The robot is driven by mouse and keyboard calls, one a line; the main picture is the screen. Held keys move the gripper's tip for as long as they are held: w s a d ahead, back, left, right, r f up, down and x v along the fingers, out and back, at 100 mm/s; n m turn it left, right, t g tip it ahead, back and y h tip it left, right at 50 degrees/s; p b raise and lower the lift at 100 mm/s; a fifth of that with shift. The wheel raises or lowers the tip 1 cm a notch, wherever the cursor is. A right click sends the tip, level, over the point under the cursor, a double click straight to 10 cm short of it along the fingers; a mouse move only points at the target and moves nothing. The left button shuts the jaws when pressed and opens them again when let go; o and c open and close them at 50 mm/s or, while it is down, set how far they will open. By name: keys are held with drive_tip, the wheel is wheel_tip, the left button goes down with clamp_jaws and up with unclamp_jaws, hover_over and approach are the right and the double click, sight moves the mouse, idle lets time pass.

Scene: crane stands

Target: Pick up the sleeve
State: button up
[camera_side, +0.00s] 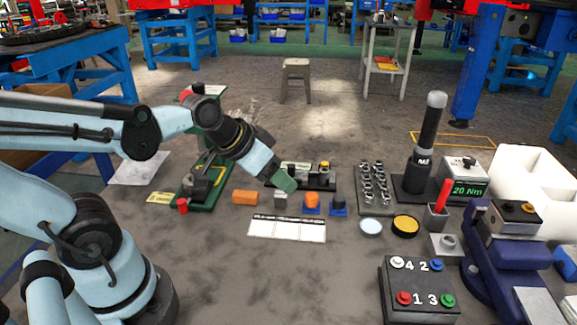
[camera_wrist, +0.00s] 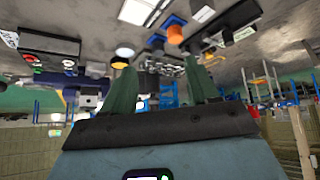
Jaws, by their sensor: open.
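My gripper (camera_side: 284,182) is tilted down above the bench, with its green fingers over a row of small parts. In the wrist view, its two green fingers (camera_wrist: 160,78) stand apart with nothing held between them. I cannot tell for sure which part is the sleeve. A small grey metal piece (camera_side: 280,201) stands just below the fingertips. To its right is an orange round part (camera_side: 311,200) on a blue square base, which also shows in the wrist view (camera_wrist: 175,34).
A white marked sheet (camera_side: 288,229) lies in front. A blue base (camera_side: 338,206), a white disc (camera_side: 371,227) and a yellow disc (camera_side: 405,225) are to the right. A tall black tool (camera_side: 429,140) and a button box (camera_side: 420,287) stand farther right. The front middle is clear.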

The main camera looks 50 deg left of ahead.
drive_tip(key=w+a+f+m+t+h, duration=0.1)
drive_tip(key=w+a+f+t, duration=0.15)
drive_tip(key=w, duration=0.35)
drive_tip(key=t, duration=0.2)
approach(324, 170)
drive_tip(key=shift+m+h, duration=0.3)
drive_tip(key=shift+m, duration=0.1)
drive_tip(key=shift+a+x, duration=0.15)
drive_tip(key=shift+x, duration=2.05)
drive_tip(key=shift+a+x, duration=0.1)
drive_tip(key=shift+x, duration=2.05)
clamp_jaws()
